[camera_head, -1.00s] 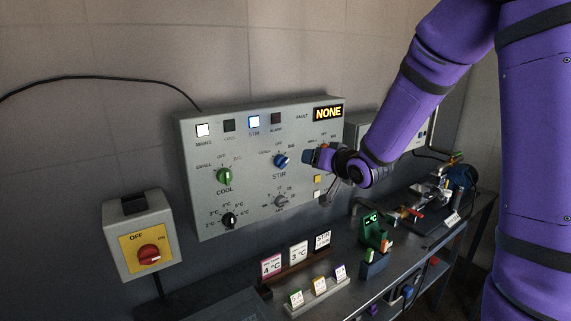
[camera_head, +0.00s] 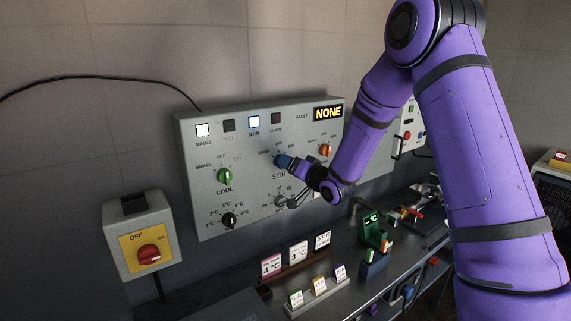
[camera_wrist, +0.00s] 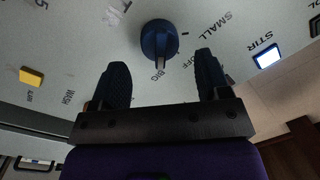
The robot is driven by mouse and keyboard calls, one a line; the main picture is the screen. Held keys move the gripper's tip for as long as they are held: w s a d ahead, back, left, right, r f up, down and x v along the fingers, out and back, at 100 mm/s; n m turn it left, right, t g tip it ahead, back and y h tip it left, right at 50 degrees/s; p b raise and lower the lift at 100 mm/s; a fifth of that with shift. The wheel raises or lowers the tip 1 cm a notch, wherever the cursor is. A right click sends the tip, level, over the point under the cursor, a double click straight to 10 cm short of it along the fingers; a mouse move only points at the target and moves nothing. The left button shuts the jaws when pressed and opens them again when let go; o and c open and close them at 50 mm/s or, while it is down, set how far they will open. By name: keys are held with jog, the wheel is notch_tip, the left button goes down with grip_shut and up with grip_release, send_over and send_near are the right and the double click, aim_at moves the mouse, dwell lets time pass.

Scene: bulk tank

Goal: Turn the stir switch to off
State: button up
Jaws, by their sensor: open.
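The blue stir switch (camera_wrist: 157,40) is a round knob with a ridge on the grey control panel (camera_head: 250,210). In the wrist view its labels SMALL, OFF and BIG show around it, and the ridge appears to run toward BIG. My gripper (camera_wrist: 161,62) is open, with one dark finger low on each side of the knob and clear panel between fingers and knob; it does not hold it. In the head view my gripper (camera_head: 288,164) is at the stir knob and largely covers it. The STIR lamp (camera_head: 253,121) is lit blue-white.
Other controls sit close by: the green cool knob (camera_head: 224,176), the black temperature knob (camera_head: 229,220), an orange knob (camera_head: 325,151) and a yellow button (camera_wrist: 32,76). A red mains switch (camera_head: 149,255) is at left. Below, a bench holds label cards (camera_head: 298,252).

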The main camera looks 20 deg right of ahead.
jog(key=shift+x, duration=1.7)
jog(key=c, duration=0.9)
jog(key=n, duration=0.4)
jog(key=shift+a, duration=0.1)
jog(key=n, duration=0.5)
jog(key=shift+s+g+h, duration=0.1)
jog(key=shift+g+h, duration=0.2)
jog(key=shift+n, duration=0.3)
